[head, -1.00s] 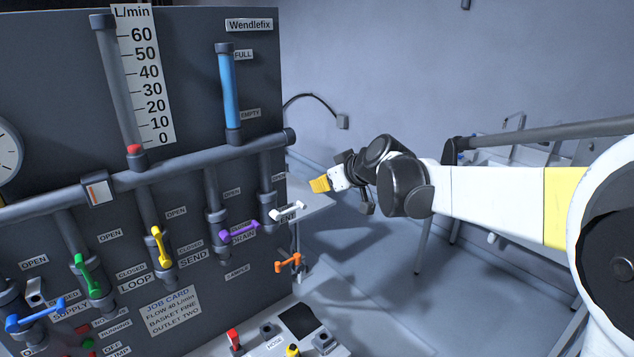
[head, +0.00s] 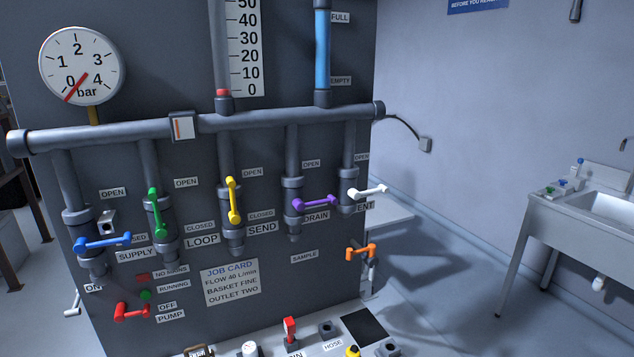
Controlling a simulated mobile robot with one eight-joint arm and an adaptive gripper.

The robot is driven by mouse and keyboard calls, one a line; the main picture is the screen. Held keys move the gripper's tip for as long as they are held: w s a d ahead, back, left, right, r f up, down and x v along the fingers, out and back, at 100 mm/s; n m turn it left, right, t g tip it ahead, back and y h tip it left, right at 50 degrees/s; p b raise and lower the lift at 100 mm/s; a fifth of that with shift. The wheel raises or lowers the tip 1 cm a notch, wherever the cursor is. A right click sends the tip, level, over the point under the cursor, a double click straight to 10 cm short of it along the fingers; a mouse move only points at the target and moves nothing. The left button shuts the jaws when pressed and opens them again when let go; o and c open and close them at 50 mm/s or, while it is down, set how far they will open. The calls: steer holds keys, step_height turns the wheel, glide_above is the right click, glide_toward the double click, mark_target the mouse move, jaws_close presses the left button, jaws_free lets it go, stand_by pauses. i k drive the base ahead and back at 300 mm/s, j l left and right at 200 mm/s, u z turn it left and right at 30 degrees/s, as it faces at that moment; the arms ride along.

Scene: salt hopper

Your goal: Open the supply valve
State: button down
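The supply valve's blue handle (head: 106,243) is at the lower left of the dark panel in the head view, above the SUPPLY label (head: 137,254). It lies nearly level across its pipe, and its right end partly covers the CLOSED label. An OPEN label (head: 113,192) is higher up. A small grey bracket-like part (head: 107,221) sits just above the handle. My gripper is not in view.
Green (head: 155,213) and yellow (head: 233,200) handles stand upright; purple (head: 314,203) and white (head: 368,192) ones lie about level. An orange handle (head: 361,252) is at the panel's right edge. The gauge (head: 81,66) reads near 0. A sink table (head: 590,215) stands right.

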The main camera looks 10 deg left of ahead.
mark_target(81, 244)
steer(key=u, duration=1.9)
